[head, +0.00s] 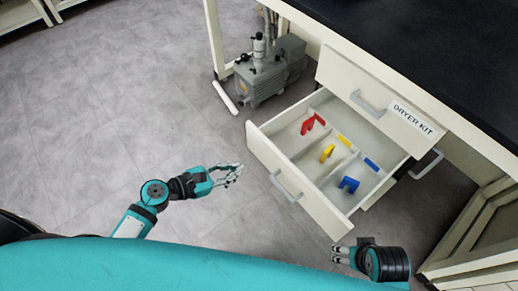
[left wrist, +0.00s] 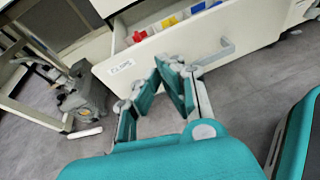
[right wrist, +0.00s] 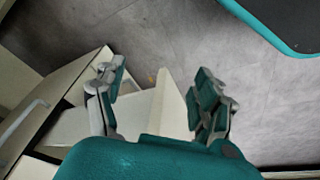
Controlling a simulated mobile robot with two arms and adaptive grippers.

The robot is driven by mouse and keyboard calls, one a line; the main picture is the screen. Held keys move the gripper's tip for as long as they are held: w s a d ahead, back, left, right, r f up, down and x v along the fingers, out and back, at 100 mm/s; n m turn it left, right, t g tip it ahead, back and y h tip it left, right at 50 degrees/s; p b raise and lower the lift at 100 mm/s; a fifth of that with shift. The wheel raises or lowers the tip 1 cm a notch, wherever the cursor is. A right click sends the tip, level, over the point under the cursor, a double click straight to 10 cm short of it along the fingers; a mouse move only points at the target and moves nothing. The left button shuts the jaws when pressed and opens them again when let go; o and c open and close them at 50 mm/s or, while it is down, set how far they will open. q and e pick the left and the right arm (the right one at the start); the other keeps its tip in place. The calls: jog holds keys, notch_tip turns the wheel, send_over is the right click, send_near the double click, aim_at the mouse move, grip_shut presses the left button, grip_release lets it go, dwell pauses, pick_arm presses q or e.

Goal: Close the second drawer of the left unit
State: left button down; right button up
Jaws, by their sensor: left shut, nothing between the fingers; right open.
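The second drawer (head: 262,145) of the white unit is pulled out, below the top drawer (head: 343,75) labelled "DRYER KIT", which looks shut. It holds red, yellow and blue pieces in compartments. Its front has a grey handle (head: 287,187), also in the left wrist view (left wrist: 215,52). My left gripper (head: 238,170) is shut and empty, left of the drawer front and apart from it. My right gripper (head: 338,254) is open near the front's right end. In the right wrist view the drawer front (right wrist: 172,108) appears between its fingers; I cannot tell whether they touch.
A grey vacuum pump (head: 268,75) stands on the floor just left of the unit. A black worktop (head: 420,60) lies above the drawers. Another handle (head: 427,165) shows lower on the unit. The floor (head: 90,130) to the left is clear.

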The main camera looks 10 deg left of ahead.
pick_arm(q)
jog(key=a+n+t+y, duration=0.1)
jog(key=a+n, duration=0.1)
jog(key=a, duration=0.1)
jog(key=b, duration=0.1)
send_near(267, 147)
jog(key=x, duration=0.5)
jog(key=shift+w+d+f, duration=0.15)
jog(key=shift+w+f, duration=0.1)
jog(key=shift+f, duration=0.2)
jog(key=shift+w+d, duration=0.35)
jog(key=shift+w, duration=0.1)
pick_arm(e)
jog(key=shift+w+v, duration=0.15)
jog(key=shift+v, duration=1.05)
jog(key=shift+w+v, duration=0.15)
jog(key=shift+v, duration=1.05)
jog(key=shift+r, duration=0.1)
